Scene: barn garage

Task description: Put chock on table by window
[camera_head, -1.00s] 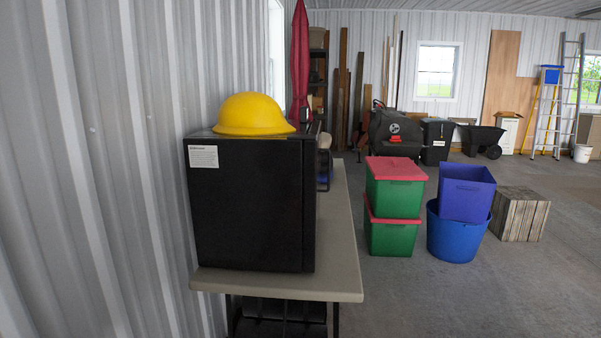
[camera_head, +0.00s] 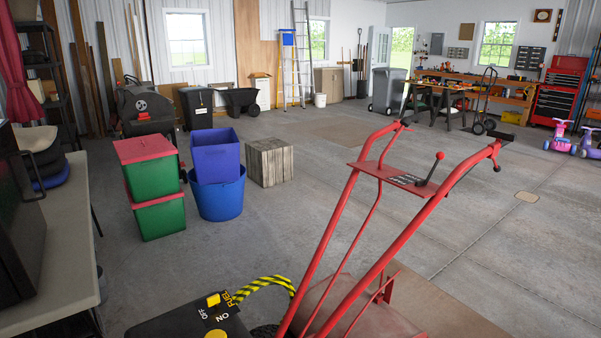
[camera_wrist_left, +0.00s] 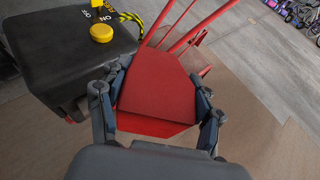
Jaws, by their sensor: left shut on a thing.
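In the left wrist view, my left gripper (camera_wrist_left: 157,112) is shut on a red wedge-shaped block, the chock (camera_wrist_left: 158,85). One finger is on each side of it, and its sloped face shows. The chock and both grippers are out of the head view. A light grey table (camera_head: 65,235) stands along the left edge of the head view. A window (camera_head: 187,40) is in the back wall.
A red-handled machine (camera_head: 345,225) stands close in front, with a black housing (camera_head: 190,320) marked ON, OFF and FUEL; that housing also shows in the left wrist view (camera_wrist_left: 60,55). Green bins (camera_head: 155,190), a blue tub (camera_head: 220,197) and a wooden crate (camera_head: 270,162) stand beyond. Open floor lies right.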

